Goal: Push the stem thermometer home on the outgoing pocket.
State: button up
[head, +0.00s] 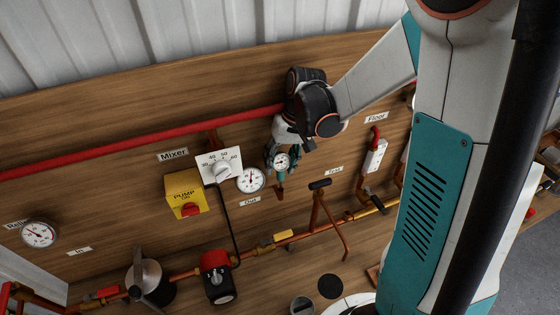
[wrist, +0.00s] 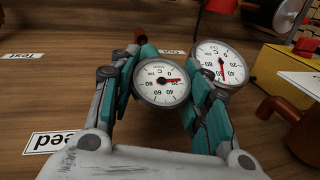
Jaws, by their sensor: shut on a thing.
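My gripper (head: 282,172) is shut on a stem thermometer (head: 281,161) with a round white dial, in front of the wooden board. In the wrist view the thermometer's dial (wrist: 161,80) sits between the teal fingers of my gripper (wrist: 165,62), facing the camera; its stem is hidden behind the dial and fingers. A copper-coloured piece (head: 280,191) shows just below the fingers in the head view; I cannot tell whether it is the outgoing pocket or joins the stem. The "Out" label (head: 249,201) is to its lower left.
A second dial (head: 250,180) is close left of my gripper, and it shows beside the right finger in the wrist view (wrist: 222,63). The mixer knob plate (head: 219,166), yellow pump box (head: 186,194) and black T-handle (head: 320,184) are nearby. A red pipe (head: 150,139) runs across the board.

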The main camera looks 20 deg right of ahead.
aim_at(280, 173)
jog(key=shift+f+b, duration=2.25)
jog(key=shift+f, duration=0.4)
dwell(0.4)
jog(key=o, duration=1.4)
jog(key=shift+c, duration=0.2)
jog(key=shift+r, duration=0.15)
jog(key=shift+p+v, duration=1.8)
jog(key=shift+v, duration=1.15)
jog(key=v, duration=1.2)
